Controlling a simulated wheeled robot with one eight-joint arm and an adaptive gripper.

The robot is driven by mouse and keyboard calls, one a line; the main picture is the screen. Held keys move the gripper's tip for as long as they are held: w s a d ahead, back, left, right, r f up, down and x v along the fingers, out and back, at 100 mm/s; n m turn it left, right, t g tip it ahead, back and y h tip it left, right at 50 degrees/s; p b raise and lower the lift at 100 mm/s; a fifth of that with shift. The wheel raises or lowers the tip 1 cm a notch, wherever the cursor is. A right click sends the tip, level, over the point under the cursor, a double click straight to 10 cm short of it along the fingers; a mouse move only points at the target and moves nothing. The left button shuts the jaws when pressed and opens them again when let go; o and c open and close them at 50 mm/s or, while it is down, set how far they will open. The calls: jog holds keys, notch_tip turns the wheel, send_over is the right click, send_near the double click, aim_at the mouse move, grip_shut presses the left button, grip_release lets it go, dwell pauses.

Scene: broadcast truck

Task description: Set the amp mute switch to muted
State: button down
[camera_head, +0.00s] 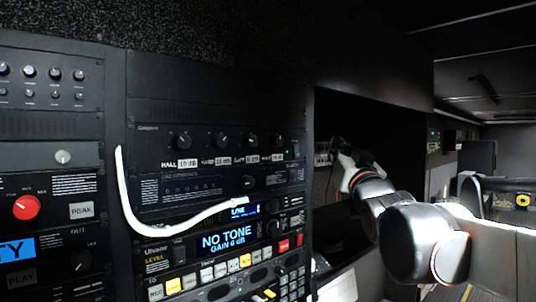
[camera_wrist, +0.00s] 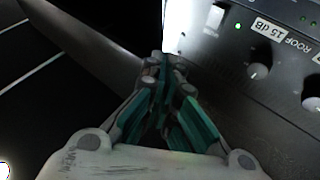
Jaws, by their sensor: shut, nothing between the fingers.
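In the wrist view, my gripper (camera_wrist: 164,60) is shut and empty, its fingertips together close to the near edge of a dark panel (camera_wrist: 250,110). The panel carries a label reading "ROOF 15 dB" (camera_wrist: 281,33), a knob (camera_wrist: 259,71) and a small green light (camera_wrist: 238,26). A pale upright part (camera_wrist: 215,16), possibly a switch, stands just left of the light; its position is unclear. I cannot tell whether the fingertips touch anything. In the head view, my gripper (camera_head: 338,150) reaches into a dark recess, beside a small panel with knobs (camera_head: 322,154). No mute marking is readable.
A rack (camera_head: 220,110) of knobs, displays and lit buttons fills the left of the head view. A white cable (camera_head: 128,200) hangs across its front. A bright strip (camera_wrist: 178,25) lies just beyond my fingertips in the wrist view. The aisle at right is partly open.

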aim_at(297, 151)
jog(key=shift+w, duration=0.1)
jog(key=w+a+f+b, duration=0.1)
jog(key=w+a, duration=0.4)
jog(key=w, duration=0.2)
jog(key=shift+b, duration=0.35)
jog(key=shift+a, duration=0.15)
dwell(1.3)
jog(key=shift+w+a+f, duration=0.1)
jog(key=shift+w+a, duration=0.05)
jog(key=shift+w, duration=0.15)
jog(key=shift+w+a, duration=0.2)
jog(key=shift+w, duration=0.05)
dwell(0.7)
jog(key=shift+s+d, duration=0.1)
jog(key=shift+s+d, duration=0.35)
jog(key=shift+s, duration=0.2)
